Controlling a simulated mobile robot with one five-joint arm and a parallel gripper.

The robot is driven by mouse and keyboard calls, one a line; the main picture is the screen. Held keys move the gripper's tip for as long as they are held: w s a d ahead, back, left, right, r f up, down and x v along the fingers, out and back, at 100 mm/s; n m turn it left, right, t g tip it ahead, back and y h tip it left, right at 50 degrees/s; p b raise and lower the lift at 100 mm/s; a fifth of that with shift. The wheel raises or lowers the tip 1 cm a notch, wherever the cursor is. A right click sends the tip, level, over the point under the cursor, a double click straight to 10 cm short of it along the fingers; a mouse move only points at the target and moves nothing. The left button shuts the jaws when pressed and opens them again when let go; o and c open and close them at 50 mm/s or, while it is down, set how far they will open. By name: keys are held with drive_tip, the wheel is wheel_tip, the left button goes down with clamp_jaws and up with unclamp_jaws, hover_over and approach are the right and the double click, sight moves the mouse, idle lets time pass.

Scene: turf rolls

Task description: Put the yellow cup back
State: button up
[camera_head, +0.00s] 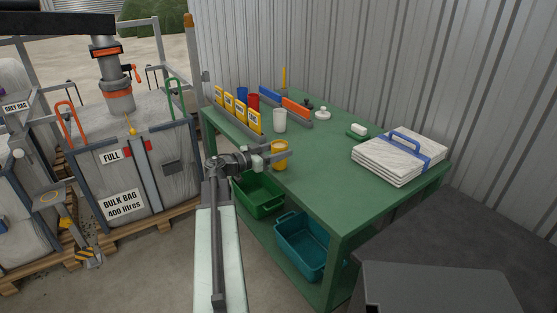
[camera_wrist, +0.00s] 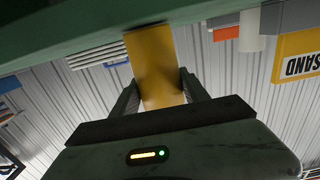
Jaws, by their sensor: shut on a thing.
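The yellow cup (camera_head: 280,149) is at the left front part of the green table (camera_head: 330,190). My gripper (camera_head: 277,156) reaches in from the left and is shut on the cup, one finger on each side. In the wrist view, which is upside down, the yellow cup (camera_wrist: 153,60) sits between the fingers (camera_wrist: 158,92), and its far end overlaps the green table band (camera_wrist: 70,25). I cannot tell whether the cup touches the tabletop or is just above it. A white cup (camera_head: 280,121), a red cup (camera_head: 253,103) and a blue cup (camera_head: 242,95) stand farther back.
Yellow signs (camera_head: 241,111) line the table's left edge. Blue (camera_head: 270,95) and orange (camera_head: 297,108) pieces lie at the back. Folded white bags (camera_head: 390,165) lie right. A green crate (camera_head: 258,208) and teal crate (camera_head: 303,255) are below. The table's middle is clear.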

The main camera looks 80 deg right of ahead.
drive_tip(key=shift+f, duration=0.25)
drive_tip(key=o, duration=1.6)
drive_tip(key=shift+r, duration=0.1)
drive_tip(key=shift+r, duration=0.1)
drive_tip(key=shift+w+a+r+p, duration=0.1)
drive_tip(key=shift+w+r+p, duration=0.05)
drive_tip(key=shift+p, duration=0.2)
drive_tip(key=v, duration=1.1)
drive_tip(key=shift+w+a, duration=0.2)
drive_tip(key=shift+a, duration=0.05)
